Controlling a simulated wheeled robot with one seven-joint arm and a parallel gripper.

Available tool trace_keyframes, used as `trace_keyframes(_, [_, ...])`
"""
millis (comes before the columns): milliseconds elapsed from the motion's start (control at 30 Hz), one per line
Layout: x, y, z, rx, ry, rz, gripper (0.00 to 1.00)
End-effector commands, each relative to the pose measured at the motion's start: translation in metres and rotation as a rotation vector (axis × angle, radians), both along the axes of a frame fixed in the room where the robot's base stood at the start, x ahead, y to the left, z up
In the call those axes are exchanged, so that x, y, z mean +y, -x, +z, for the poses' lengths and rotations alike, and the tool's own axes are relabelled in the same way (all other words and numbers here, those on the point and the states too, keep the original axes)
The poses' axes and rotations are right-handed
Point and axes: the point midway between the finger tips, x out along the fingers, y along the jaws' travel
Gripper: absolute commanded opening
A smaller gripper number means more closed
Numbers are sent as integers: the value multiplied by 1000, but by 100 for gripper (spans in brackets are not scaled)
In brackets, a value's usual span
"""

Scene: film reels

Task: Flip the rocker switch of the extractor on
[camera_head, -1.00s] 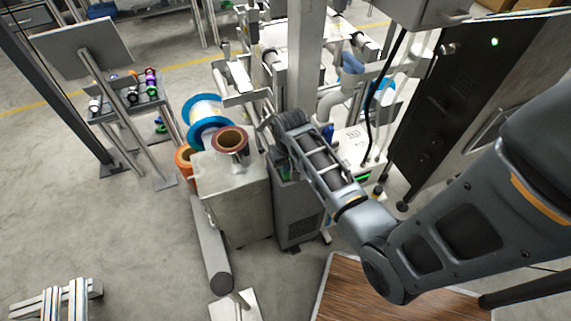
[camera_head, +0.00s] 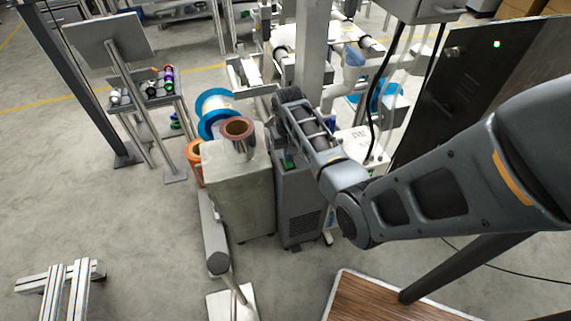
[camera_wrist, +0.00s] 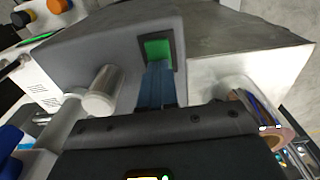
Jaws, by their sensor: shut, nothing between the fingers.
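The extractor is a dark grey cabinet (camera_head: 300,208) in the middle of the head view, beside a pale metal box. Its grey face (camera_wrist: 100,50) fills much of the wrist view. The rocker switch (camera_wrist: 158,49) is a green rocker in a dark square frame on that face. My gripper (camera_wrist: 160,68) is shut and empty, its blue-grey fingertips at the lower edge of the switch. They overlap it in the picture; I cannot tell whether they touch it.
The pale metal box (camera_head: 238,195) stands against the extractor's left side with a copper-coloured reel (camera_head: 237,129) on top. Blue-rimmed reels (camera_head: 212,112) lie behind it. A grey post (camera_head: 310,60) rises close to my arm.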

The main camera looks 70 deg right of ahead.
Motion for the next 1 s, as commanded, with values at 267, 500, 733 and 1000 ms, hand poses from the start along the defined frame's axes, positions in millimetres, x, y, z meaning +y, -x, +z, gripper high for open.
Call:
trace_keyframes(267, [0, 3, -13, -2, 5, -3, 0])
trace_keyframes(500, [6, 8, -10, 1, 2, -3, 0])
trace_keyframes(733, [14, 14, -9, 5, -4, -2, 0])
trace_keyframes(1000, [15, 14, -11, 5, -5, -1, 0])
